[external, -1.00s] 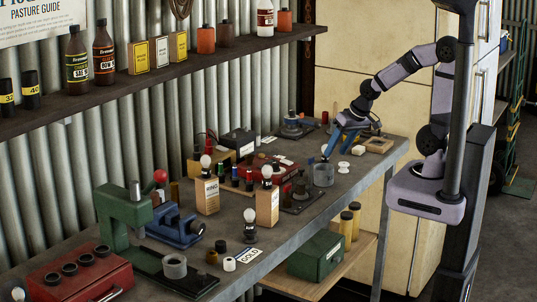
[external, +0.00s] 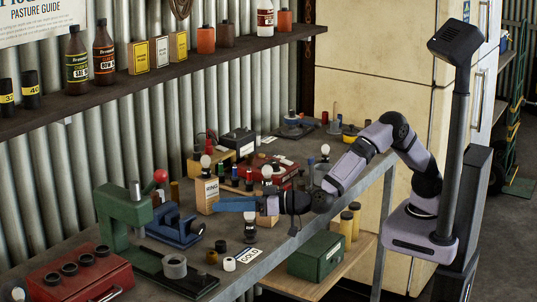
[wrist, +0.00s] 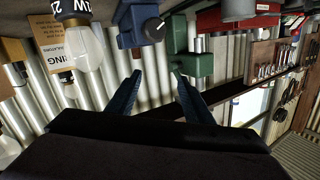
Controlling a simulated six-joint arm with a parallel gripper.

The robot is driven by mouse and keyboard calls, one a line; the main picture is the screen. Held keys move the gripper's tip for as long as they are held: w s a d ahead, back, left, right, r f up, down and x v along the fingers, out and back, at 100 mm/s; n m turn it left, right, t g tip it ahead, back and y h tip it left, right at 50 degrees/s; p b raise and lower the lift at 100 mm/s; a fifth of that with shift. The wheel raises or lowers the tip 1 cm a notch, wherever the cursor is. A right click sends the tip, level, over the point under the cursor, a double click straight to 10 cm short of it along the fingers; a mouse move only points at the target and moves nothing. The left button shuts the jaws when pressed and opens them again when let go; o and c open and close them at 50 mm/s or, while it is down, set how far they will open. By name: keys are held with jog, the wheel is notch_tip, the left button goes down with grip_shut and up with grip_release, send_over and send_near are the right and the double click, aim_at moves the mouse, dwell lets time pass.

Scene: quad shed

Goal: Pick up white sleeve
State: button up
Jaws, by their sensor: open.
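A small white sleeve (external: 229,264), a short upright cylinder, stands on the bench beside the SOLD card (external: 249,256) in the external view. My gripper (external: 216,205) is above the bench, behind and higher than the sleeve, with its blue fingers pointing left. In the wrist view my gripper (wrist: 157,73) has its two fingers spread, with nothing between them. I cannot make out the sleeve in the wrist view.
A dark cylinder (external: 221,246) and a brassy ring (external: 212,257) stand close to the sleeve. A light bulb in a dark holder (external: 250,231) is just behind. A blue vise (external: 178,229) and a green press (external: 124,215) stand left. The bench's front edge is near.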

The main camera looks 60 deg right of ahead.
aim_at(229, 263)
jog(key=s+a+f, duration=0.2)
jog(key=s+f, duration=0.1)
jog(key=f, duration=0.1)
jog(key=s+a+f+n+h+b, duration=0.1)
jog(key=s+f, duration=0.3)
jog(key=s+a+f+n+b, duration=0.1)
jog(key=s+a+f, duration=0.1)
jog(key=s+f, duration=0.2)
jog(key=shift+s+a, duration=0.15)
jog(key=shift+a, duration=0.2)
jog(key=shift+n, duration=0.3)
jog(key=shift+p+x, duration=0.45)
jog(key=shift+x, duration=2.6)
jog(key=shift+d+f, duration=0.1)
jog(key=shift+d, duration=0.1)
jog(key=c, duration=1.1)
